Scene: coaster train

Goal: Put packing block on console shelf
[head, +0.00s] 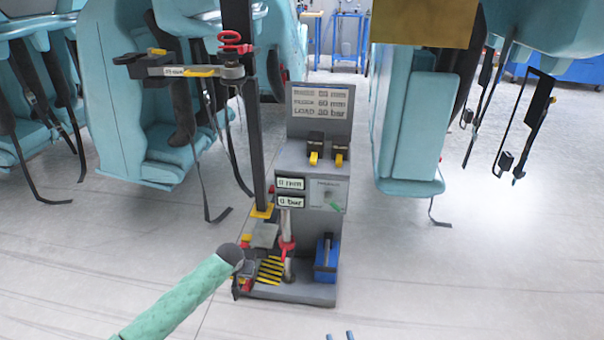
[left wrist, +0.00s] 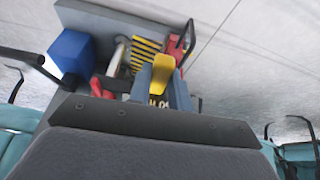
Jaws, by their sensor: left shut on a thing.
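The grey console (head: 320,105) stands in the middle of the head view. Its shelf (head: 291,161) is the ledge below the text panel, with two dark pieces with yellow tabs (head: 314,157) on it. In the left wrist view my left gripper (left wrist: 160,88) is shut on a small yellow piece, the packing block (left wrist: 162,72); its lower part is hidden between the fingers.
The console's base carries a blue box (head: 326,260), yellow-black stripes (head: 270,269) and red parts. A dark post (head: 251,110) with a side arm rises at its left. Mint seats (head: 407,120) stand either side. Floor at right is clear.

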